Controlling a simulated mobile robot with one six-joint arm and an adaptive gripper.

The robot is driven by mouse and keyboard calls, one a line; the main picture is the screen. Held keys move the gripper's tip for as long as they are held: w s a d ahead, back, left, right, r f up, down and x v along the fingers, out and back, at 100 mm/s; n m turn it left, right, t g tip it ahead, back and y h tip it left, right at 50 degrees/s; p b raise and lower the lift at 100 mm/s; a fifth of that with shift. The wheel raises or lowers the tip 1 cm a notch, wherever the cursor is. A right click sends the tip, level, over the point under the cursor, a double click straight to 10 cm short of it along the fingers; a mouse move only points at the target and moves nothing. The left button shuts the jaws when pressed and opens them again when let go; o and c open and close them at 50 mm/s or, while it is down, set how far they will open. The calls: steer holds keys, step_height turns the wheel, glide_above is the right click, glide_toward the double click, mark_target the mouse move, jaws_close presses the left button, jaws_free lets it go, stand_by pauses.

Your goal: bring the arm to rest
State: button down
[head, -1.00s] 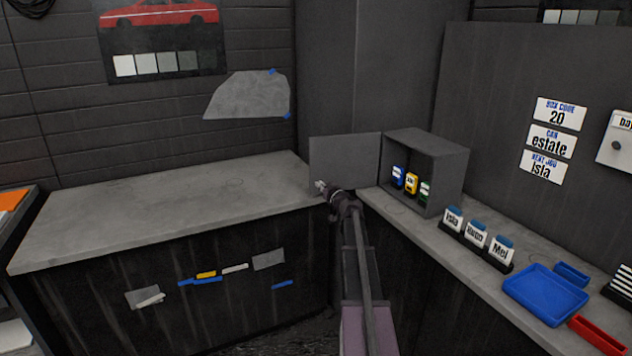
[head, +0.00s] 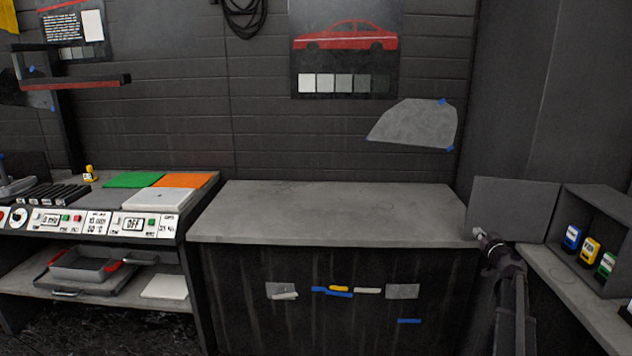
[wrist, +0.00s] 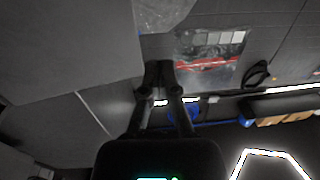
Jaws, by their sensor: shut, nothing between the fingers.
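My gripper (head: 481,235) is shut and empty. In the head view it stands at the right end of the bare grey counter (head: 330,212), in front of the open grey door of a small cabinet (head: 616,215). I cannot tell whether it touches anything. My arm reaches up to it from the lower right. In the wrist view the closed fingers (wrist: 159,75) point toward the wall, with the red car poster (wrist: 212,62) behind them.
Blue, yellow and green bottles (head: 590,250) stand inside the cabinet. A bench with control panels (head: 100,222), green and orange sheets and a grey tray stands at left. Tools and scraps (head: 338,290) show on the counter's dark front. The countertop is clear.

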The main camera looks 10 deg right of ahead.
steer(key=s+a+f+n+g+y+p, duration=0.1)
steer(key=s+a+f+g+y+p, duration=0.15)
steer(key=a, duration=0.85)
steer(key=s+a+f+n+g+y+p, duration=0.1)
steer(key=a+n+g+y, duration=0.15)
steer(key=a, duration=0.95)
steer(key=s+a+f+g+y+p, duration=0.2)
steer(key=a+g, duration=0.2)
steer(key=a, duration=0.7)
steer(key=s+a+f+m+g+h+p, duration=0.1)
steer(key=s+a+g, duration=0.3)
steer(key=s, duration=0.6)
steer(key=s+a+f+m+g+h+p, duration=0.1)
steer(key=s+a+f+g+h+p, duration=0.1)
steer(key=s+a, duration=0.7)
steer(key=s+g+h+p, duration=0.1)
steer(key=s+g+h, duration=0.1)
steer(key=g, duration=0.1)
steer(key=shift+s, duration=0.25)
steer(key=shift+m, duration=0.25)
